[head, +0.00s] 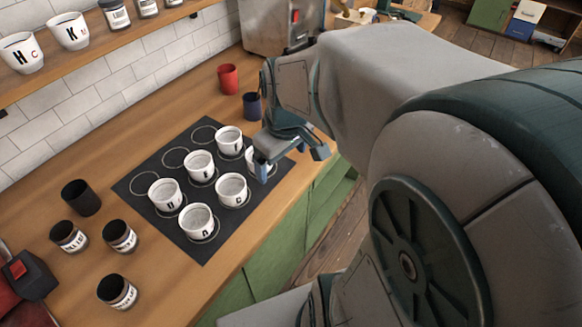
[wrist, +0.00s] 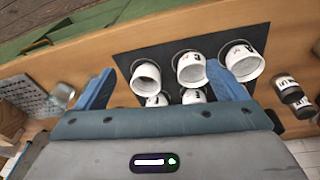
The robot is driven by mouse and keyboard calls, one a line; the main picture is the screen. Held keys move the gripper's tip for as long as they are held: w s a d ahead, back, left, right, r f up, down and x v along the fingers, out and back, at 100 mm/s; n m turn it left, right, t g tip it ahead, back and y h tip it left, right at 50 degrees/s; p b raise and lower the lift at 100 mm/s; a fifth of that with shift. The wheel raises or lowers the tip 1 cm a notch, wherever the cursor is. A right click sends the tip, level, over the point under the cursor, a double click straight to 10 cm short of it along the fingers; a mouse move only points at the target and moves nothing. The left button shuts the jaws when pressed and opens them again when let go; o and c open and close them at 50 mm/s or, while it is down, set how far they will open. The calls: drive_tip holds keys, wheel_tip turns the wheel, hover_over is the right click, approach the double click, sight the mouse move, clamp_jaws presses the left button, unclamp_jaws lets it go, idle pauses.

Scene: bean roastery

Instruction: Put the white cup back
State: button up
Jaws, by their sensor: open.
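Several similar white cups stand upright on a dark mat (head: 205,252) with printed rings; I cannot tell which one the task means. One white cup (head: 252,160) at the mat's right end is partly hidden by my gripper (head: 291,160). The other white cups (head: 233,189) stand to its left, some with dark letters. In the wrist view, my gripper (wrist: 161,69) has its two blue fingers wide apart and holds nothing. A white cup (wrist: 146,76) and a middle one (wrist: 189,70) show between the fingers, beyond the tips; another is partly behind the right finger.
Rings along the mat's back row (head: 175,157) are empty. A red cup (head: 228,78) and a dark blue cup (head: 252,105) stand behind the mat. A black cup (head: 81,198) and labelled dark jars (head: 119,236) stand left. Lettered white cups (head: 70,32) sit on the wall shelf.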

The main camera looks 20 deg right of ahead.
drive_tip(key=s+r+m+t, duration=0.1)
drive_tip(key=s+r+m, duration=0.2)
drive_tip(key=s, duration=0.4)
drive_tip(key=shift+s+a+m, duration=0.2)
drive_tip(key=shift+s+m, duration=0.05)
drive_tip(key=shift+m, duration=0.55)
idle(0.3)
